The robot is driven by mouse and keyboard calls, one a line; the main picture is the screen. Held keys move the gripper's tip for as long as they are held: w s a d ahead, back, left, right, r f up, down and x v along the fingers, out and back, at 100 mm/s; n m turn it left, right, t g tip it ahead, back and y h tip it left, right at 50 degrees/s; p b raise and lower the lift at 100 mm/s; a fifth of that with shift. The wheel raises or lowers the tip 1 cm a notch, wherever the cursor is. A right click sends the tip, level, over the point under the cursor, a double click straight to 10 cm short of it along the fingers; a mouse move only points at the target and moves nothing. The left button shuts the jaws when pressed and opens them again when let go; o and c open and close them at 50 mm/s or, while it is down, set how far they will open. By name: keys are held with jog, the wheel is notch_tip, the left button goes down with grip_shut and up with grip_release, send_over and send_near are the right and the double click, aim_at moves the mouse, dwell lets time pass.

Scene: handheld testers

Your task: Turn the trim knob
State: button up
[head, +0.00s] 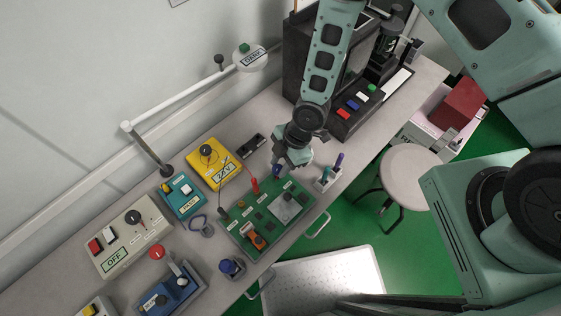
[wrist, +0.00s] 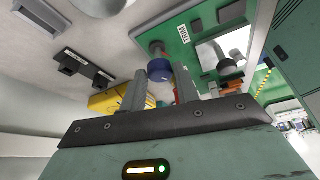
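The trim knob is a small blue knob (head: 277,170) at the far corner of the green circuit board (head: 246,228). My gripper (head: 281,164) is right above the knob, pointing down. In the wrist view its two grey fingers (wrist: 160,82) are spread, with the knob showing between their tips. I cannot tell whether either finger touches it. In the head view the gripper partly hides the knob.
A red probe (head: 254,185) stands close to the left of the knob. A yellow meter (head: 228,173) lies behind it, and a holder with pen-like tools (head: 326,180) stands to the right. A dark machine with coloured buttons (head: 349,107) is at the back.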

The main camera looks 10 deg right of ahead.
jog(key=c, duration=0.4)
jog(key=shift+c, duration=0.2)
jog(key=m+b, duration=0.1)
jog(key=m+t+b, duration=0.1)
jog(key=m, duration=0.1)
jog(key=m+b, duration=0.1)
jog(key=b, duration=0.1)
jog(key=shift+s+f+t, duration=0.2)
jog(key=shift+s+t, duration=0.05)
jog(key=shift+t, duration=0.05)
jog(key=m+t+b, duration=0.1)
jog(key=m, duration=0.1)
jog(key=m+t+b, duration=0.1)
jog(key=m+b, duration=0.1)
jog(key=m, duration=0.1)
jog(key=shift+s+r+m, duration=0.15)
jog(key=shift+r+m, duration=0.05)
jog(key=shift+m, duration=0.1)
jog(key=o, duration=1)
